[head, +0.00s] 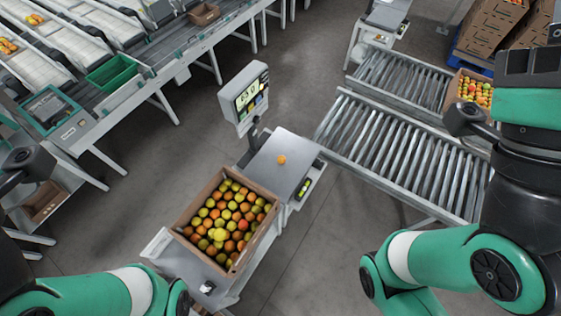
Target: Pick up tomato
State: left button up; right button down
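A single orange tomato (281,159) lies by itself on the flat grey metal plate (262,176) of a weighing scale, near the middle of the head view. A brown cardboard box (182,222) full of red, orange, yellow and green tomatoes (228,215) stands in front of the plate, to its lower left. My green and black arms show at the lower left and on the right. Neither gripper shows in the head view, so I cannot see whether they are open or shut. Both visible arm parts are apart from the single tomato.
The scale's display (248,95) stands on a post behind the plate. A roller conveyor (400,150) lies to the right, with another tomato box (461,83) beyond it. Sorting lines with a green crate (111,72) fill the upper left. Grey floor (315,235) is clear between.

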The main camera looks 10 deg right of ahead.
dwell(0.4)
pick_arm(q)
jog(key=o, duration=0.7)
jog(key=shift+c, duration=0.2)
